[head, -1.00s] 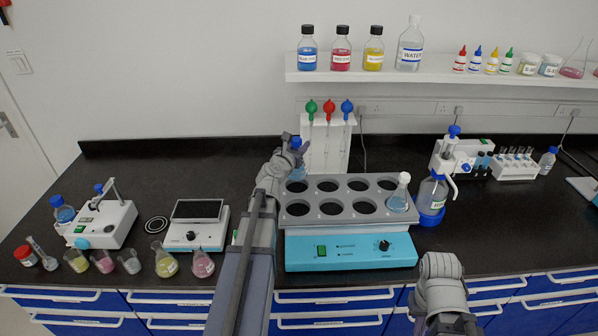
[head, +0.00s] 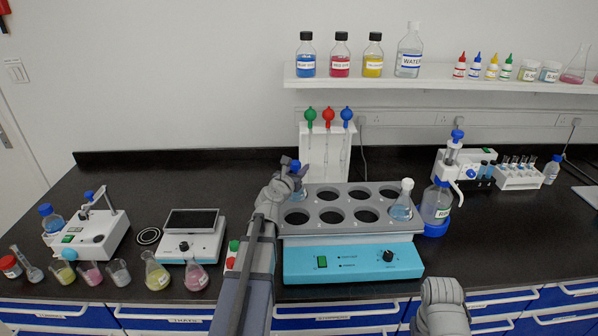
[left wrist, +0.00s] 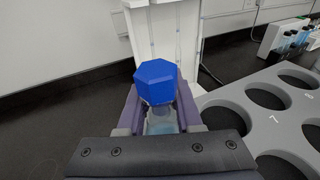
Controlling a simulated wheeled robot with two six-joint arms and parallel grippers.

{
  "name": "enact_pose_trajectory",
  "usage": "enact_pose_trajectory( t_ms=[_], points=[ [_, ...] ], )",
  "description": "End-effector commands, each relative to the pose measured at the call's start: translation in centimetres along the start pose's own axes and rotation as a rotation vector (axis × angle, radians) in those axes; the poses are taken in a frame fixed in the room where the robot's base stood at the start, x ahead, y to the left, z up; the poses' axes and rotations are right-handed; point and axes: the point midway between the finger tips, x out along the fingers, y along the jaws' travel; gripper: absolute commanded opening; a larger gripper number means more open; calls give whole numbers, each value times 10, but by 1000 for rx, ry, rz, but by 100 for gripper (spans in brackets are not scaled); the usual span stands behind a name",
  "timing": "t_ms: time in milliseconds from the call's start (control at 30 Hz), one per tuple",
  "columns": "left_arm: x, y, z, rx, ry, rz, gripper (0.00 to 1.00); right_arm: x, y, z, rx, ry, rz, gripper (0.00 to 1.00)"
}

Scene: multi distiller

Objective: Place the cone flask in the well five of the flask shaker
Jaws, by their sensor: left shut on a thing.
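My left gripper (head: 298,180) is shut on a blue-capped vessel (head: 296,165) at the back left corner of the flask shaker (head: 353,262). In the left wrist view the blue hexagonal cap (left wrist: 156,82) stands above clear glass with pale blue liquid, between the purple fingers. The fingers hide its lower body, so I cannot tell whether it is in a well. A cone flask (head: 401,209) with pale blue liquid stands in the shaker's front right well. The other visible wells look empty; a "7" marks the grey top in the left wrist view. My right gripper is out of view.
A white stand with green, red and blue-topped droppers (head: 327,150) is just behind the held vessel. A blue-based bottle dispenser (head: 435,210) stands right of the shaker. A scale (head: 191,240) and several small flasks are at left.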

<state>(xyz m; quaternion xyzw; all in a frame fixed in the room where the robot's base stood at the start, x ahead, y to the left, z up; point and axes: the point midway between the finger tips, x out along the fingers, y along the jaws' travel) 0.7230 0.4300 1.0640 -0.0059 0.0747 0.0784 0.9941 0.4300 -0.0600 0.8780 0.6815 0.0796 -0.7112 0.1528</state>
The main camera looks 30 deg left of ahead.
Motion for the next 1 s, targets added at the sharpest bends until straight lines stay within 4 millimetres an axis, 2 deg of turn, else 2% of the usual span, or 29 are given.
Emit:
enact_pose_trajectory(
  t_ms=[133, 167, 400, 833, 1000],
  points=[
    [1, 0, -4, 0, 0, 0, 0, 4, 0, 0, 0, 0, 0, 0],
    [1, 0, -4, 0, 0, 0, 35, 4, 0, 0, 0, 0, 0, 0],
    [0, 0, -3, 0, 0, 0, 62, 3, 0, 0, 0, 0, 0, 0],
    [-1, 0, 2, 0, 0, 0, 64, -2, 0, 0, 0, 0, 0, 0],
    [-18, -4, 2, 1, 0, -3, 64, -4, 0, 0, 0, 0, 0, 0]
  ],
)
